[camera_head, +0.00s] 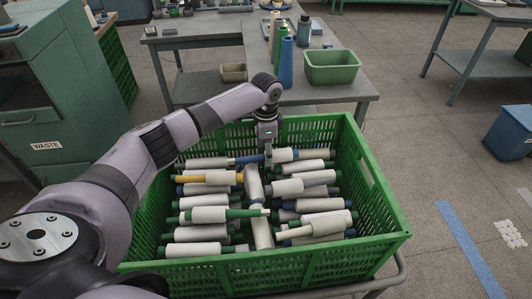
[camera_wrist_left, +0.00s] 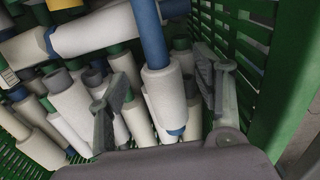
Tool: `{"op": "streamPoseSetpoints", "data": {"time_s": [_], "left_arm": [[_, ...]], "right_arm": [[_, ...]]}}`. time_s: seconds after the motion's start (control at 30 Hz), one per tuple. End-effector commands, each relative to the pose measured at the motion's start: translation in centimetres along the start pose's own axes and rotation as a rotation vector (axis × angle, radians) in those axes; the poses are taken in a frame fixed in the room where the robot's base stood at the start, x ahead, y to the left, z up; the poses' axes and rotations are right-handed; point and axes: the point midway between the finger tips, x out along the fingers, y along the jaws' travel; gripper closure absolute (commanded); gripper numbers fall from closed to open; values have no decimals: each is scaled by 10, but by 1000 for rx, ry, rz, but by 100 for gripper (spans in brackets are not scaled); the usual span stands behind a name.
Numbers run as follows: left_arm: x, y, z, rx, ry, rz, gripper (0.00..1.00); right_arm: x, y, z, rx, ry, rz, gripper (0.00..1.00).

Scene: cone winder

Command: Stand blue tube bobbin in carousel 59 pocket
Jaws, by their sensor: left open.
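A green crate (camera_head: 385,205) holds several bobbins of white yarn on blue, green, yellow and grey tubes. My left gripper (camera_head: 268,152) points down into its far part. In the left wrist view its open fingers (camera_wrist_left: 160,80) stand on either side of a white-wound blue tube bobbin (camera_wrist_left: 166,98), with a gap visible beside it. The bare blue tube end (camera_wrist_left: 150,35) points up in that view. In the head view a blue tube end (camera_head: 249,159) shows just left of the gripper. I cannot make out the carousel or its pocket. My right gripper is out of view.
Behind the crate a grey table (camera_head: 335,90) carries a green bin (camera_head: 332,66), a blue cone (camera_head: 286,65) and other cones. A green WASTE cabinet (camera_head: 55,115) stands left. A blue bin (camera_head: 510,132) is on the right. The crate wall (camera_wrist_left: 265,60) is close beside my right-hand finger.

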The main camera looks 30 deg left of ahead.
Motion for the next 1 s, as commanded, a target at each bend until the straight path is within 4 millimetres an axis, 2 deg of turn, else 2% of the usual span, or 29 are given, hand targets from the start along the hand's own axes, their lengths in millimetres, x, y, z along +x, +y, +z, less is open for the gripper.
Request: {"op": "streamPoseSetpoints", "data": {"time_s": [0.2,0.47,1.0], "left_arm": [[15,0,0,1,-1,0,40],[16,0,0,1,0,-1,40],[16,0,0,1,0,-1,74]], "right_arm": [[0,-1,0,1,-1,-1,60],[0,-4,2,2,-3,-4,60],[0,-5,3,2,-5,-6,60]]}}
